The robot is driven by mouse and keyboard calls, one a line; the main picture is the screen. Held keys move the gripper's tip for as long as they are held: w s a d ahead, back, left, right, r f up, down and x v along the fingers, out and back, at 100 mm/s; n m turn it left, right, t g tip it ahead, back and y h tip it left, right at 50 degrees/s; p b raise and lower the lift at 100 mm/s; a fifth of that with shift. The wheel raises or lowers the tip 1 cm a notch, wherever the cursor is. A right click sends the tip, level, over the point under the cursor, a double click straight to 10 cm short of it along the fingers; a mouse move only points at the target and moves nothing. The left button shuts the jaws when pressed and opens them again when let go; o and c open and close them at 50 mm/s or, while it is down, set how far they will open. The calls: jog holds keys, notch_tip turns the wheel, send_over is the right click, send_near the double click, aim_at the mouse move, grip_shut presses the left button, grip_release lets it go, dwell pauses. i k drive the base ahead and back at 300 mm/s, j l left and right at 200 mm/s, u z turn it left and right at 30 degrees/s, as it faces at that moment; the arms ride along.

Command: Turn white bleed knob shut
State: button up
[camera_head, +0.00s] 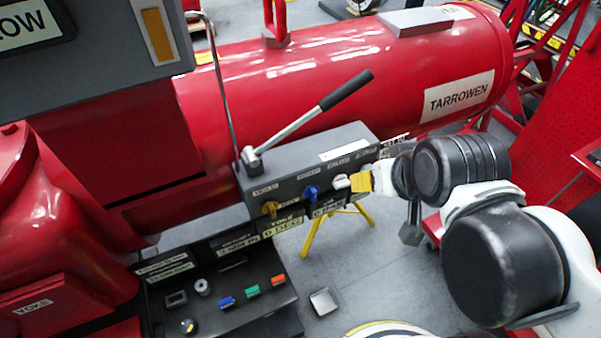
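The white bleed knob (341,182) is on the front face of the grey manifold block (300,170), at its right part. A blue knob (310,193) and an orange-yellow knob (270,208) sit to its left on the same face. My gripper (362,182) comes in from the right, its yellow fingertip part right beside the white knob and partly covering its right side. I cannot tell whether it touches the knob. The finger gap is hidden, so open or shut does not show.
A lever with a black grip (345,90) rises from the block's top. A red cylinder labelled TARROWEN (300,75) lies behind. A black control panel (225,290) with coloured switches stands below left. Yellow stand legs (310,232) show under the block, above grey floor.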

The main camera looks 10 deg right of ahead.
aim_at(339, 182)
jog(key=k+j, duration=0.1)
jog(key=k, duration=0.95)
